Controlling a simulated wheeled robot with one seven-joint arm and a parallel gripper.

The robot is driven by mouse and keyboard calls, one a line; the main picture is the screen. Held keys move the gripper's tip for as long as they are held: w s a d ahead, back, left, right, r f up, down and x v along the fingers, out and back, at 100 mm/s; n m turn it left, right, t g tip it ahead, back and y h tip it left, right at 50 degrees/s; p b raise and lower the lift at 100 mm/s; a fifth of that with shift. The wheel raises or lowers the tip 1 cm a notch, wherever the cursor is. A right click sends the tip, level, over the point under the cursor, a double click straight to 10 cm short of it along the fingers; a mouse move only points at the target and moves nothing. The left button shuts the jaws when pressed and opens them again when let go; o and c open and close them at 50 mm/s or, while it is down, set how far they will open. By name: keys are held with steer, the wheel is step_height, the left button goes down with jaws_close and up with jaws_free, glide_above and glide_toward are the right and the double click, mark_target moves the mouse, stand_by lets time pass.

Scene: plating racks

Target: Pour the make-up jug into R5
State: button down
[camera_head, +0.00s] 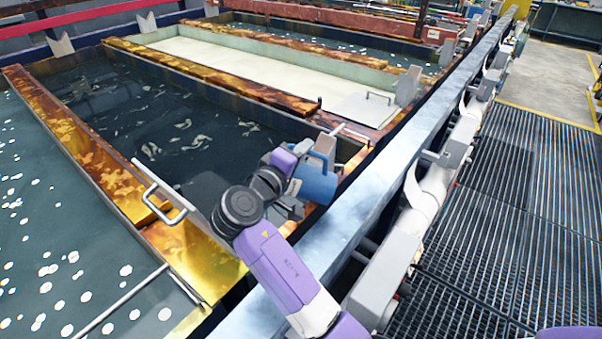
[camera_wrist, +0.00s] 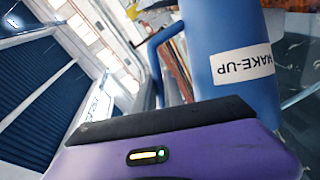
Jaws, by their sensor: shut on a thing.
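The make-up jug (camera_head: 317,182) is blue with a handle. It is over the near right end of the dark tank (camera_head: 160,120), close to the rail. My gripper (camera_head: 297,187) is shut on the jug. In the wrist view the jug (camera_wrist: 232,40) fills the upper right, with its white MAKE-UP label facing the camera and its handle to the left. My gripper's dark edge (camera_wrist: 165,120) crosses below it. The jug's opening and contents are hidden. No R5 marking is readable, so I cannot tell which tank is R5.
A grey-green tank with white flecks (camera_head: 60,250) lies at the left, and a cream-filled tank (camera_head: 250,68) lies beyond the dark one. Stained plank walls (camera_head: 85,150) divide them. Metal handles (camera_head: 165,190) stick up. A long rail (camera_head: 400,165) borders a grating walkway (camera_head: 530,200).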

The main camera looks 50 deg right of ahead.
steer(key=shift+w+a+f+n+h, duration=0.2)
steer(key=shift+w+a+f+n, duration=0.1)
steer(key=shift+w+n, duration=0.15)
steer(key=shift+w+a+f+n+h, duration=0.2)
steer(key=shift+w+a+n, duration=0.05)
steer(key=shift+w+n, duration=0.15)
stand_by(0.6)
steer(key=shift+w+a+r+n+h, duration=0.15)
steer(key=shift+w+a+n, duration=0.15)
steer(key=shift+w+n, duration=0.15)
steer(key=shift+w+a+n+h, duration=0.15)
steer(key=shift+w+a+n, duration=0.15)
steer(key=shift+w, duration=0.15)
steer(key=shift+s+d, duration=0.1)
stand_by(1.0)
steer(key=shift+s+d+r+m+y, duration=0.25)
steer(key=shift+s+d+m, duration=0.25)
steer(key=shift+s+m, duration=0.3)
steer(key=shift+s+d+r+m+y, duration=0.1)
steer(key=shift+s+d+m+y, duration=0.35)
steer(key=shift+s+m, duration=0.3)
